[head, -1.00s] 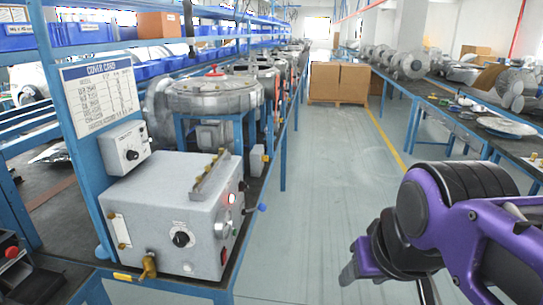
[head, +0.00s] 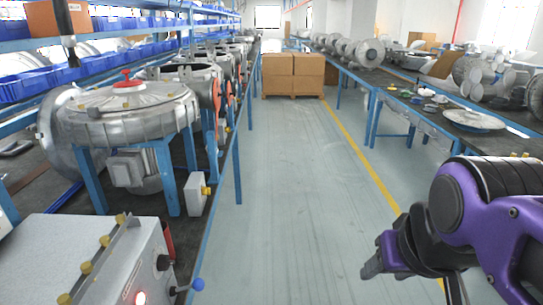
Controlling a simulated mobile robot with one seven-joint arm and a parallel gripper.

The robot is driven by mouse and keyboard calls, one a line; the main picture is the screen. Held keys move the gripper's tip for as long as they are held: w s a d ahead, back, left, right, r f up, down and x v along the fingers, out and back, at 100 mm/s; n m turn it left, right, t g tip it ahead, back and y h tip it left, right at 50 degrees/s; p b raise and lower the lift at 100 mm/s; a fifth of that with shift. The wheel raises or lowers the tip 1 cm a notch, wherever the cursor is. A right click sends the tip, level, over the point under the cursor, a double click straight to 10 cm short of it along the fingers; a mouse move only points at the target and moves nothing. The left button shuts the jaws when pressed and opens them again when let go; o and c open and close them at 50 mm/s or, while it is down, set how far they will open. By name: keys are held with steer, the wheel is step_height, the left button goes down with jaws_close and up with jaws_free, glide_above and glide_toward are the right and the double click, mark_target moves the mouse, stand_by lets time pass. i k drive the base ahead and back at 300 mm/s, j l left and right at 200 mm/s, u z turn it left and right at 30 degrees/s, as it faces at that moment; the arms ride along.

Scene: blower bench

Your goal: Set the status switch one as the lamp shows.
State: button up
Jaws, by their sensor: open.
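A grey control box (head: 75,262) is cut off at the lower left of the head view. On its right side a lamp (head: 140,298) glows whitish red at the bottom edge. A black knob (head: 163,262) and a lever with a blue ball (head: 198,284) are on the same side. I cannot tell which control is status switch one; the box's front face is out of view. My gripper (head: 412,282) is at the lower right, open and empty over the aisle, well apart from the box.
A blue-framed bench with a round metal blower housing (head: 125,112) runs along the left. Cardboard boxes (head: 292,72) stand far down the aisle. Another bench (head: 400,85) lines the right. The aisle floor (head: 290,200) between is clear.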

mark_target(205, 191)
steer(key=i+u, duration=0.15)
steer(key=i, duration=0.4)
steer(key=i+l+u, duration=0.15)
steer(key=i, duration=0.4)
